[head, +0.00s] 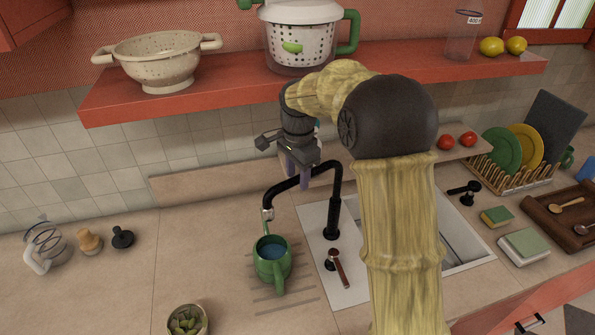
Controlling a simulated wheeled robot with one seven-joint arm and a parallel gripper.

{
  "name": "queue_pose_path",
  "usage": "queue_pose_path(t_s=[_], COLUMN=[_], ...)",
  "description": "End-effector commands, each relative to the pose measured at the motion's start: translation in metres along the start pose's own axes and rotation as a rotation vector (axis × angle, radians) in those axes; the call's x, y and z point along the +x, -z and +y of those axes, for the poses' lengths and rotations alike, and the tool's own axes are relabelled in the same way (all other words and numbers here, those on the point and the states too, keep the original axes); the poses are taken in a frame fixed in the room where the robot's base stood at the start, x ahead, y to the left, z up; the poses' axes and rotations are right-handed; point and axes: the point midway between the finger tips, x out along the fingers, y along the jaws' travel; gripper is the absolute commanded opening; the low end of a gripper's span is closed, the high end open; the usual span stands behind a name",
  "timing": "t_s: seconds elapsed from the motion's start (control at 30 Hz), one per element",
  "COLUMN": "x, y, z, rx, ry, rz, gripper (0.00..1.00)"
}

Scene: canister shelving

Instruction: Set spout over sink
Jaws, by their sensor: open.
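The black faucet spout (293,181) rises from its post (334,215) and reaches left, away from the basin. Its tip (267,213) hangs over a green mug (272,262) that holds bluish liquid. The mug stands on the grooved counter left of the sink. The sink (457,236) lies right of the post, and my arm hides much of its basin. My gripper (298,177) is open and empty, fingers pointing down close to the spout's horizontal part. I cannot tell whether a finger touches the spout.
A brown-handled faucet lever (340,268) stands in front of the post. A red shelf (225,77) with a colander (158,62) and a white strainer pot (300,35) overhangs the back. A dish rack (515,172) and sponge (497,216) lie right.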

Motion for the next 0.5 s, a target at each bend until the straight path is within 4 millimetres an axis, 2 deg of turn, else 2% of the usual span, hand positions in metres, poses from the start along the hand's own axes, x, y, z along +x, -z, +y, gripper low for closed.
queue_pose_path(t_s=[0.2,0.27,0.43,0.5], x=[0.0004,0.0003,0.0,-0.0001], y=[0.0,0.0,0.0,0.0], z=[-0.0001,-0.0001,-0.0001,-0.0001], rx=[0.0,0.0,0.0,0.0], ry=[0.0,0.0,0.0,0.0], rz=[0.0,0.0,0.0,0.0], gripper=[0.42,0.33,0.0,0.0])
